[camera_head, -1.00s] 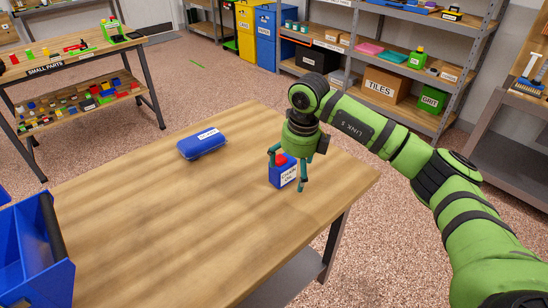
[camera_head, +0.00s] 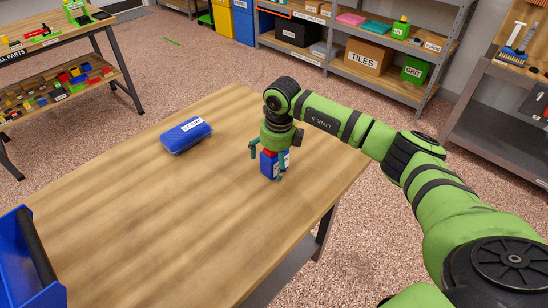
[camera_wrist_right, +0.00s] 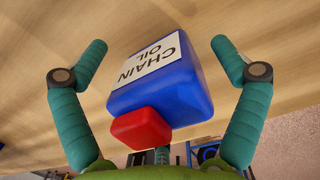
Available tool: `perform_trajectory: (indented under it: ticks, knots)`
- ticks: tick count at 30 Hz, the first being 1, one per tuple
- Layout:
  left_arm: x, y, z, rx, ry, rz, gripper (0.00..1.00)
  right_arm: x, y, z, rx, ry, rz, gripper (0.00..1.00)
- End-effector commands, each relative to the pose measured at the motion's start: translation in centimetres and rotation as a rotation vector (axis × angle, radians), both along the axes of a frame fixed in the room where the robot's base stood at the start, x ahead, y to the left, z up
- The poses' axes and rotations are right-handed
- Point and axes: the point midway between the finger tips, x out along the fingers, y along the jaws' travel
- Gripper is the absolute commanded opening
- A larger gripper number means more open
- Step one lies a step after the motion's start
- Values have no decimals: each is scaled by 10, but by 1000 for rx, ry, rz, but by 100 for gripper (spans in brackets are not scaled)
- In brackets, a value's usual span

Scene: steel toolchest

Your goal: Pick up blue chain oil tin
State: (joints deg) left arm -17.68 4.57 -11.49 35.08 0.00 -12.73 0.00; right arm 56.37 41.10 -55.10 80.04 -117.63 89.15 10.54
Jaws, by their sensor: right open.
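The blue chain oil tin (camera_head: 268,165) stands on the wooden table (camera_head: 150,220) near its far right part. In the right wrist view the tin (camera_wrist_right: 175,85) shows its red cap (camera_wrist_right: 141,129) and a white "CHAIN OIL" label. My right gripper (camera_head: 267,164) is over the tin from above, with its fingers open on either side of it. In the right wrist view the fingers of the right gripper (camera_wrist_right: 158,50) stand apart from the tin, with a gap on both sides. My left gripper is not in view.
A blue labelled case (camera_head: 187,136) lies on the table to the left of the tin. A blue toolbox with a dark handle (camera_head: 25,270) is at the near left. Shelves with boxes (camera_head: 370,54) stand behind. The middle of the table is clear.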

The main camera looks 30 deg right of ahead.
Motion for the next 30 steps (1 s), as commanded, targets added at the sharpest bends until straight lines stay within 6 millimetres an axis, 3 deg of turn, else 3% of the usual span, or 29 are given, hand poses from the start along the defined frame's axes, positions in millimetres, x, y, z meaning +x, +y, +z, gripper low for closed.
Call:
perform_trajectory:
  ticks: [5,6,11,12,24,30]
  knots:
    - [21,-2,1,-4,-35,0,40,0,0,0,0,-1,0,96]
    - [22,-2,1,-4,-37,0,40,0,0,0,0,-1,0,88]
    - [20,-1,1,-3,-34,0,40,0,0,0,0,-1,0,24]
    - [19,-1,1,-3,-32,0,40,0,0,0,0,0,0,19]
    - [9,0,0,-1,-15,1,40,0,1,0,2,1,0,18]
    - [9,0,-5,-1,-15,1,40,1,0,16,2,-5,0,18]
